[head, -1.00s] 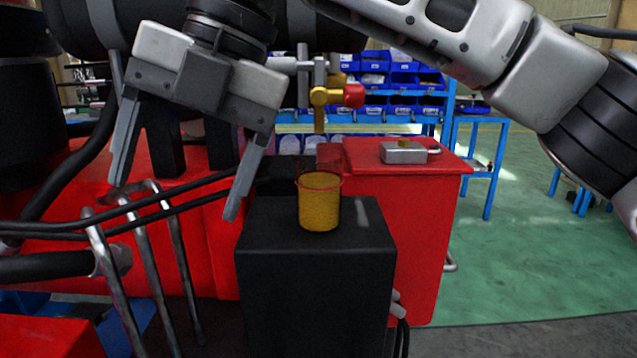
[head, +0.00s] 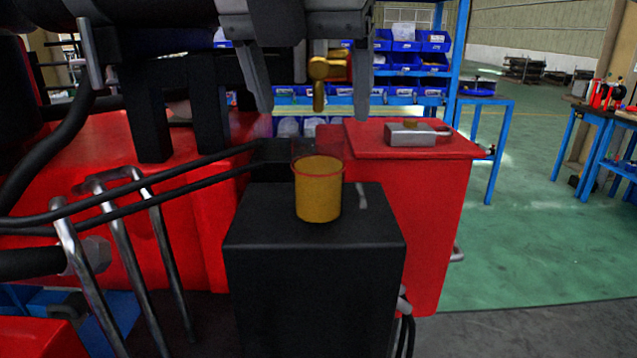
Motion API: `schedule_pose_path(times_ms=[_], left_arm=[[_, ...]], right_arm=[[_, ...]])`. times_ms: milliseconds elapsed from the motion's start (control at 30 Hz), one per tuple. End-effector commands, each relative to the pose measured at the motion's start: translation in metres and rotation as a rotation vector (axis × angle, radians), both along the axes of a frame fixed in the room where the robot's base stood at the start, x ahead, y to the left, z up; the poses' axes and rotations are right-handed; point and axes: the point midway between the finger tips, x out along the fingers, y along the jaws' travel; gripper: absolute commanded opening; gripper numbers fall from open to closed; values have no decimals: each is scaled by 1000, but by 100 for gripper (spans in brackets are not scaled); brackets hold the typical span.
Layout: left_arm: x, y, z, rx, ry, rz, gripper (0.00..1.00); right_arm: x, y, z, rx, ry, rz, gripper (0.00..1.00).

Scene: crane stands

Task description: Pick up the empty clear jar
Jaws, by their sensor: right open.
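A yellow cup-shaped jar (head: 319,195) with a thin red rim stands upright on top of a black box (head: 315,285). It looks yellow up to near its rim, so I cannot tell whether it is empty. A faint reddish, see-through-looking patch shows just behind its rim; I cannot tell what it is. My right gripper (head: 313,114) points down with its fingers wide apart, above and apart from the yellow jar in the picture. Nothing is between its fingertips except the background. My left gripper is not in view.
A red cabinet (head: 425,215) stands behind and to the right, with a grey metal block (head: 410,134) on it. Black hoses (head: 130,185) and metal levers (head: 120,265) lie left of the black box. Blue bins (head: 405,65) fill shelves behind.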

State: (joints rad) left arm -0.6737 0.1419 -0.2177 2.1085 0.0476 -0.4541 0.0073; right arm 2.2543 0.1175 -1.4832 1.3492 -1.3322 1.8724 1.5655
Motion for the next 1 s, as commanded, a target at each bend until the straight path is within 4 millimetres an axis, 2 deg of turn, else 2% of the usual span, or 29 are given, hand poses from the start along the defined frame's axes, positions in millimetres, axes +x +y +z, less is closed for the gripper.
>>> schedule_pose_path(times_ms=[167, 500, 767, 800, 833, 1000], left_arm=[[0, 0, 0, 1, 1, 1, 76], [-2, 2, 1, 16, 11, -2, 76], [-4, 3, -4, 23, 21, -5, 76], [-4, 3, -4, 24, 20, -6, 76], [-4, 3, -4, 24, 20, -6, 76], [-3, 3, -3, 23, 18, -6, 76]], right_arm=[[4, -1, -10, -1, 1, 0, 77], [18, -3, -53, 0, 1, 0, 77], [19, -3, -57, 0, 0, -1, 77], [19, -3, -57, 0, 0, -1, 75], [19, -3, -57, 0, 0, -1, 66], [19, -3, -57, 0, 0, 0, 19]])
